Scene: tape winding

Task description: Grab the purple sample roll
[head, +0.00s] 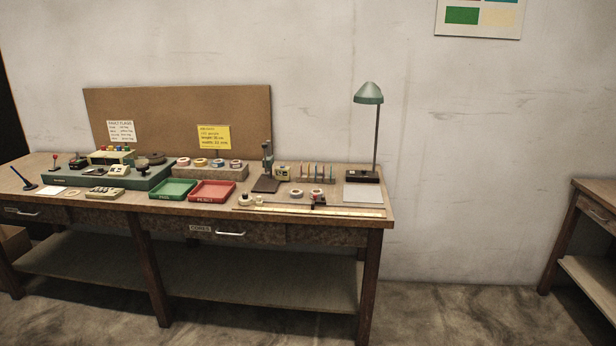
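A row of small tape rolls stands on a low grey block (210,173) at the back of the workbench (345,215), in the head view. More pale rolls (296,193) lie on the right part of the bench. Neither of my grippers is in view.
A green tray (172,197) and a red tray (210,201) lie at the bench's front. A press stand (267,170), a green lamp (368,93) and a long ruler (310,211) are to the right. Bare floor (465,315) separates the bench from another table (592,200).

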